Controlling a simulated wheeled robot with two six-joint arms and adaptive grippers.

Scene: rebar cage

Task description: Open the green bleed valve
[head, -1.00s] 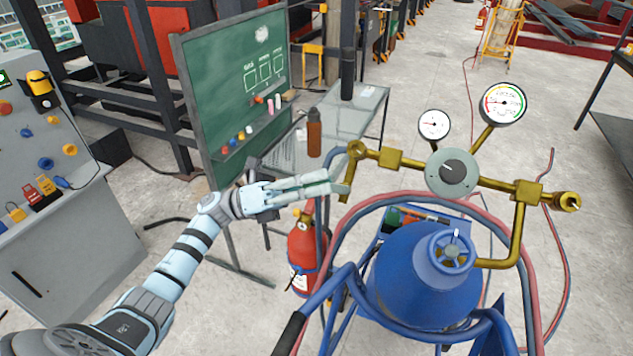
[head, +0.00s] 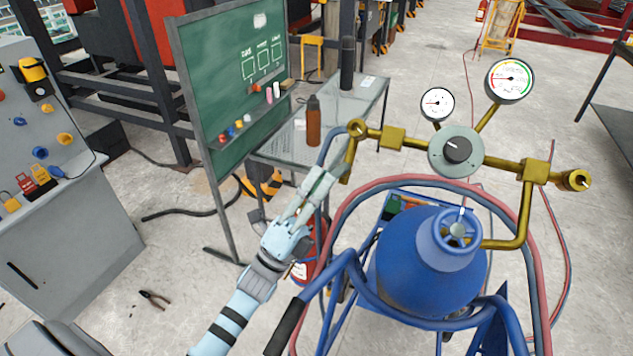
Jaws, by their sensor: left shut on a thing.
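The brass manifold (head: 393,138) runs across the top of the blue gas cylinder (head: 428,268). At its left end, a brass fitting (head: 348,163) hangs down from the elbow. My left gripper (head: 322,184) reaches up to this fitting from below left. It is shut on a narrow green part, which I take to be the green bleed valve's handle (head: 319,183); the fingers hide most of it. My right gripper is not in view.
Two round gauges (head: 509,79) and a grey regulator knob (head: 457,150) stand on the manifold. Red and blue hoses and a blue cart frame (head: 343,268) surround the cylinder. A fire extinguisher (head: 310,256) is partly hidden behind my left arm. Pliers (head: 153,299) lie on the floor.

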